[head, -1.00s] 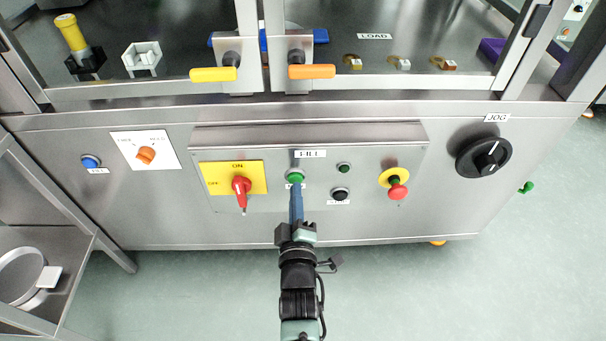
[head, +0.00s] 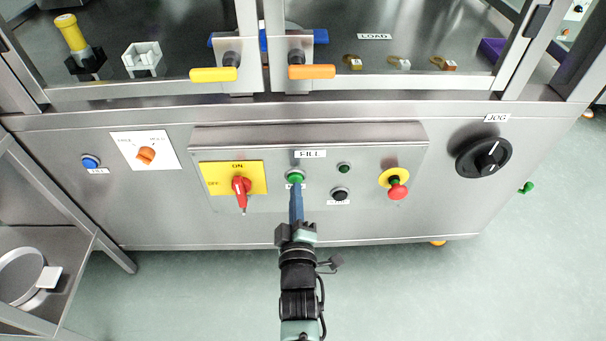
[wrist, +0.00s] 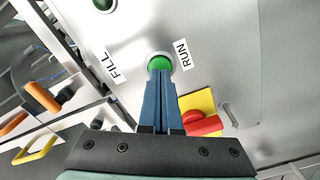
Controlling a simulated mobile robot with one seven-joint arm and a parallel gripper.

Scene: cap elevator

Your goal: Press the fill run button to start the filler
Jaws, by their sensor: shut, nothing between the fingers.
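The green fill run button (head: 295,177) is on the steel control box under the FILL label (head: 310,154). In the wrist view the green button (wrist: 160,63) sits between the FILL and RUN labels. My gripper (head: 296,188) is shut and empty, its blue fingers pointing at the button. In the wrist view the fingertips (wrist: 161,74) overlap the button's lower edge; I cannot tell whether they touch it or how far it is pushed in. The small label below the button is partly hidden by the fingers in the head view.
Left of the button is a red switch (head: 241,188) on a yellow plate. To the right are a small green lamp or button (head: 344,168), a black button (head: 340,194) and a red emergency stop (head: 398,191). A black JOG knob (head: 484,157) is farther right.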

